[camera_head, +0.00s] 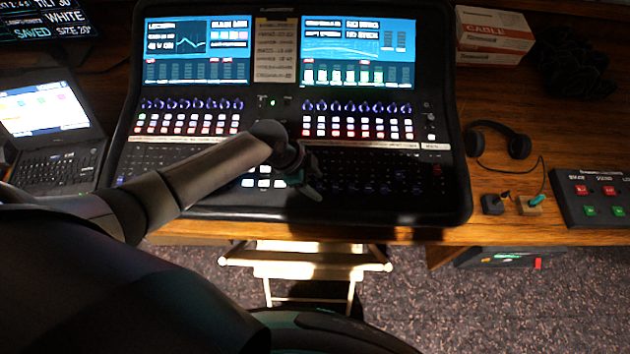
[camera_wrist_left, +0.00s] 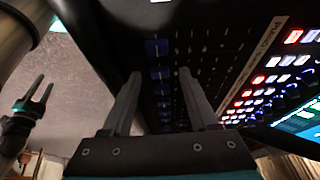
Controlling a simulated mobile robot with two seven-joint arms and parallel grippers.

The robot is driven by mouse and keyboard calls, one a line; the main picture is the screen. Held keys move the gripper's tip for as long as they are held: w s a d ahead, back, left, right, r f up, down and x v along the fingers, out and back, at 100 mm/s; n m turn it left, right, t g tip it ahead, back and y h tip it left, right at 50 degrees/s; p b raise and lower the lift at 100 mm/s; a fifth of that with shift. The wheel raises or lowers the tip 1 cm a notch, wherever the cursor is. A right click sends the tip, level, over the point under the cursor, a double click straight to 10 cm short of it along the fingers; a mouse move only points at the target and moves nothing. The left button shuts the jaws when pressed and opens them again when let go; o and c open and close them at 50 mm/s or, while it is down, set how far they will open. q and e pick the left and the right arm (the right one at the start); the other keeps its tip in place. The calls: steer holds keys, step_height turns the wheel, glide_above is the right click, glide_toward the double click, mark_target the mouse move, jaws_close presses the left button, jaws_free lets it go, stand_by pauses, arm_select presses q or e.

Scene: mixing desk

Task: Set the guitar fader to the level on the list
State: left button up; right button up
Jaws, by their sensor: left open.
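The mixing desk (camera_head: 455,190) fills the middle of the head view. A tan paper list (camera_head: 275,50) stands between its two screens; its lines are too small to read. My left gripper (camera_head: 308,188) is over the lower middle of the desk. Blue fader caps (camera_wrist_left: 157,47) lie beyond and between the fingers; I cannot tell whether the fingers touch any. I cannot tell which fader is the guitar's. My right gripper (camera_wrist_left: 36,95) shows at the left wrist view's left edge, open and empty.
A laptop (camera_head: 50,115) stands left of the desk. Headphones (camera_head: 500,140), two small plugs (camera_head: 530,205) and a button box (camera_head: 600,197) lie to the right. Cable boxes (camera_head: 495,30) are at the back right. A stool (camera_head: 300,262) stands in front, below the table edge.

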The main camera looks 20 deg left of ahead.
arm_select(q)
jaws_close()
stand_by(0.6)
stand_by(0.9)
